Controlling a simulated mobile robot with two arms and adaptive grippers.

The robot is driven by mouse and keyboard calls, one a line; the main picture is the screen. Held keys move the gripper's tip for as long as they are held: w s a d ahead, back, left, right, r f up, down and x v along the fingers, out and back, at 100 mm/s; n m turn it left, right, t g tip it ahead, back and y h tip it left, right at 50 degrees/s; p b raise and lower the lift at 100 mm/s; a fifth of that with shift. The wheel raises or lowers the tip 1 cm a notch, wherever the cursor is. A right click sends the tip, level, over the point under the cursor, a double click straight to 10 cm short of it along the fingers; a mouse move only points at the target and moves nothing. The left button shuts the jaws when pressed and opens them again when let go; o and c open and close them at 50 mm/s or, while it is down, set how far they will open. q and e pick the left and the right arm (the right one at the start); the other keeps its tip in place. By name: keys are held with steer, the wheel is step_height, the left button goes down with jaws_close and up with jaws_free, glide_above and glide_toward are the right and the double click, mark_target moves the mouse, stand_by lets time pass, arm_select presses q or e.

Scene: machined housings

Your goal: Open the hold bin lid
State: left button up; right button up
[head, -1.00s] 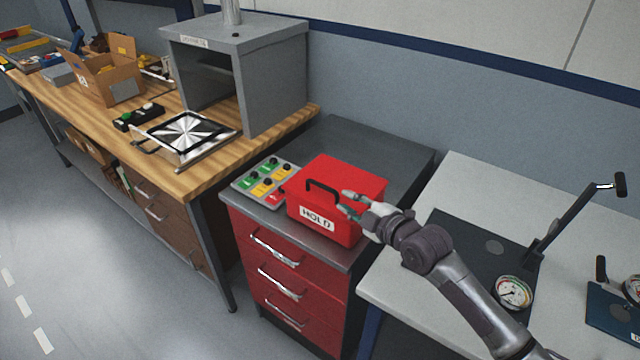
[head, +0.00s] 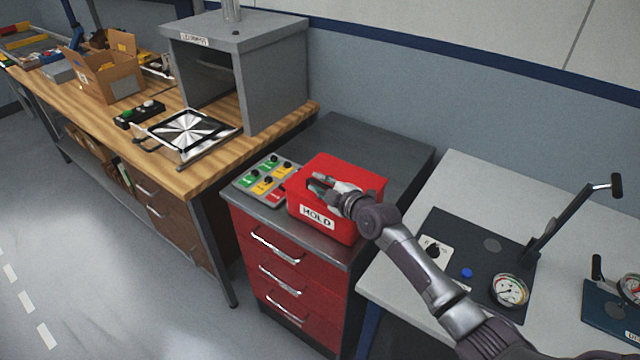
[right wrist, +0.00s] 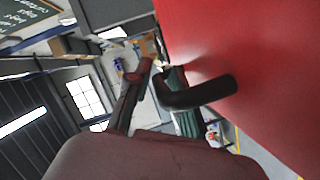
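The hold bin is a red box (head: 338,233) with a white "HOLD" label, on top of the red drawer cabinet. Its lid (head: 362,181) lies flat and shut. My right gripper (head: 314,187) is over the lid, at the place of the black handle, which it mostly hides in the head view. In the right wrist view the black handle (right wrist: 205,92) stands out from the red lid surface. It reaches between my two fingers (right wrist: 155,98), which look apart rather than clamped on it. My left gripper is not in view.
A panel of coloured switches (head: 265,180) sits left of the bin on the drawer cabinet (head: 285,265). A grey box enclosure (head: 275,85) stands on the wooden bench behind left. A pale table (head: 395,270) with a gauge fixture (head: 508,290) is at right. The cabinet top behind the bin is clear.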

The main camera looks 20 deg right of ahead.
jaws_close()
